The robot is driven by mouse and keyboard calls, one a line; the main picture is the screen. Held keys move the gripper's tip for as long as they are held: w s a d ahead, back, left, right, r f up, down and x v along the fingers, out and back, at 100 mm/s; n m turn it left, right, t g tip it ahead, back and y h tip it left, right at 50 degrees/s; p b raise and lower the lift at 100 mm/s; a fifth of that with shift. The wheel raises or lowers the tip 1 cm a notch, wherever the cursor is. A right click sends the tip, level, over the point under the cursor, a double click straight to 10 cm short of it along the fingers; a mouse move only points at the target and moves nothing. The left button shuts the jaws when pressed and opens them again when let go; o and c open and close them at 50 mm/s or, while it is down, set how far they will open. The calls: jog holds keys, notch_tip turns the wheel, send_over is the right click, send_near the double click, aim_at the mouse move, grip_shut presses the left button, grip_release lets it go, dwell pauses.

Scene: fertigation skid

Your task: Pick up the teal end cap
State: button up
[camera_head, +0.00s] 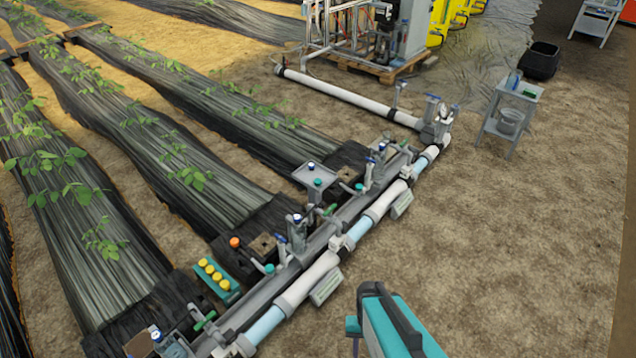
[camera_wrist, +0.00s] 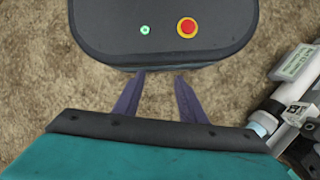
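Several small teal pieces show in the head view, and I cannot tell for sure which is the end cap. One teal round piece (camera_head: 269,268) is beside the near part of the grey pipe manifold. Another teal round piece (camera_head: 318,182) is on a small grey tray farther along, and a third teal piece (camera_head: 359,187) is to its right. My gripper (camera_wrist: 160,86) shows in the wrist view with its two dark fingers apart and only bare soil between them. It is away from all of these pieces. My teal arm is at the bottom of the head view.
The pipe manifold (camera_head: 325,262) runs diagonally, with valves along it. A teal rack (camera_head: 231,295) with several yellow caps and an orange round piece (camera_head: 235,242) lie to its left. A grey side table (camera_head: 513,97) and a black tub (camera_head: 541,61) stand at upper right. Soil on the right is clear.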

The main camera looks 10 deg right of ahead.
jog(key=s, duration=0.1)
jog(key=s+a+n, duration=0.2)
jog(key=shift+s+a+r, duration=0.15)
jog(key=shift+r, duration=0.15)
jog(key=shift+c, duration=0.7)
